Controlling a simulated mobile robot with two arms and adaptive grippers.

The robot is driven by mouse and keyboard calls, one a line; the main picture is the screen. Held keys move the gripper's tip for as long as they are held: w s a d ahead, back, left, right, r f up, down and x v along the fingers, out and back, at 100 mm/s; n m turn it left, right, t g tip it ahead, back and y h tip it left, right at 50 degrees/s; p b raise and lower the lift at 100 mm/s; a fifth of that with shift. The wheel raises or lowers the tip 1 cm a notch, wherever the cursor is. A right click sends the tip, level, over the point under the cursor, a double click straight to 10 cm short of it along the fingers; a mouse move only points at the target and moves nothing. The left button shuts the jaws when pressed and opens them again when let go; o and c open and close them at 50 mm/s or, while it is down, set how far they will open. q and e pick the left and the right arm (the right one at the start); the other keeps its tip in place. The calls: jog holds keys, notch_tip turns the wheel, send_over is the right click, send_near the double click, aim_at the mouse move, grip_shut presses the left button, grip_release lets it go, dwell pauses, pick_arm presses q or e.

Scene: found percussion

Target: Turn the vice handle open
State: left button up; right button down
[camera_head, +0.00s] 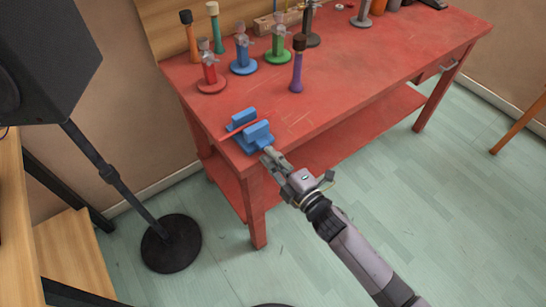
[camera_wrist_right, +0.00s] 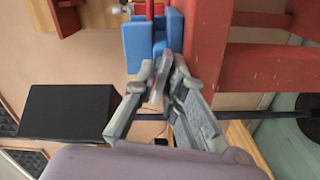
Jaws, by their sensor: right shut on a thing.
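The blue vice (camera_head: 257,135) is fixed at the front left corner of the red table. It also shows at the top of the right wrist view (camera_wrist_right: 143,45). My right gripper (camera_head: 268,155) reaches up from the lower right to the front of the vice. In the right wrist view its fingers (camera_wrist_right: 160,85) are closed around a grey metal piece at the vice's front, which looks like the vice handle (camera_wrist_right: 157,92). The fingers hide much of the handle, so its angle is hard to tell. My left gripper is in neither view.
The red table (camera_head: 340,85) carries several coloured stands and a purple bottle-like object (camera_head: 297,70) behind the vice. A black speaker (camera_head: 40,55) on a round-based stand (camera_head: 171,243) is at the left. The floor in front of the table is clear.

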jog(key=shift+f+n, duration=0.1)
jog(key=shift+n, duration=0.4)
jog(key=c, duration=1.7)
grip_release()
jog(key=v, duration=1.2)
